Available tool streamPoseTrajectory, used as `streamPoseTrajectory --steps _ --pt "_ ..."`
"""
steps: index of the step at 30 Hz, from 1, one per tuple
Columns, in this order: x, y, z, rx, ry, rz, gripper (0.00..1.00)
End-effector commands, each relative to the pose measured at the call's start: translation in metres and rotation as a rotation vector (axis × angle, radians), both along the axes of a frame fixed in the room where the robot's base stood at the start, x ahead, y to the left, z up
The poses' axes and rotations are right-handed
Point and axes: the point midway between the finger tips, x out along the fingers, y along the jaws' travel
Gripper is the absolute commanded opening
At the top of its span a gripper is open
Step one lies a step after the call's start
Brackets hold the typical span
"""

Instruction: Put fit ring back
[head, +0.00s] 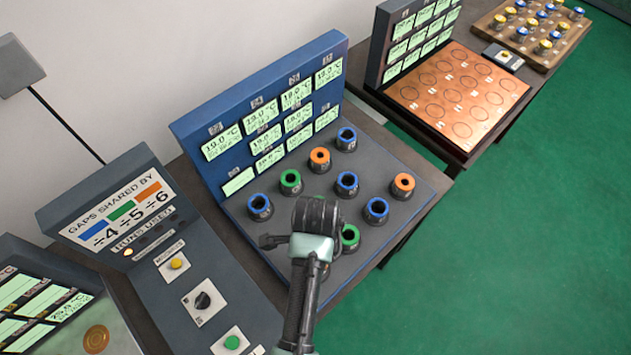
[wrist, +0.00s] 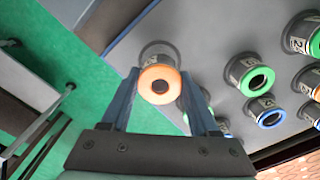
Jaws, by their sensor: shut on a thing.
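My gripper (wrist: 159,80) is shut on an orange-topped ring (wrist: 174,77), a short grey cylinder with a dark hole and a label on its side. It is upright near the edge of the grey board; I cannot tell whether it touches the board. In the head view my gripper (head: 316,215) is over the front left of the board (head: 420,167), and its fingers and the held ring are hidden. Other rings stand on the board, such as an orange one (head: 403,184), a green one (head: 350,237) and a blue one (head: 376,210).
Left is a grey console (head: 180,262) with buttons and a knob. A copper board (head: 455,90) and a wooden tray (head: 562,45) stand farther right. Green floor lies right.

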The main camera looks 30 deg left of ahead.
Motion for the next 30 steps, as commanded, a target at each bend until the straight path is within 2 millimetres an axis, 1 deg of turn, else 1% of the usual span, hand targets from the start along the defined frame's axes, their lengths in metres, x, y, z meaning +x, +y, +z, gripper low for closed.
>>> streamPoseTrajectory --steps 3,6,18,19,21,24,30 --pt "0.0 0.0 -0.017 -0.001 0.002 0.001 0.0" --pt "0.0 0.0 -0.025 0.0 0.0 0.001 0.0" --pt "0.0 0.0 -0.031 0.0 -0.001 0.001 0.0" --pt "-0.001 0.0 -0.032 0.0 0.001 0.001 0.63" --pt "-0.001 0.0 -0.032 0.0 0.001 0.001 0.76" --pt "-0.001 0.0 -0.031 0.0 0.001 0.001 0.91" --pt "-0.001 0.0 -0.031 0.0 0.001 0.001 0.91"
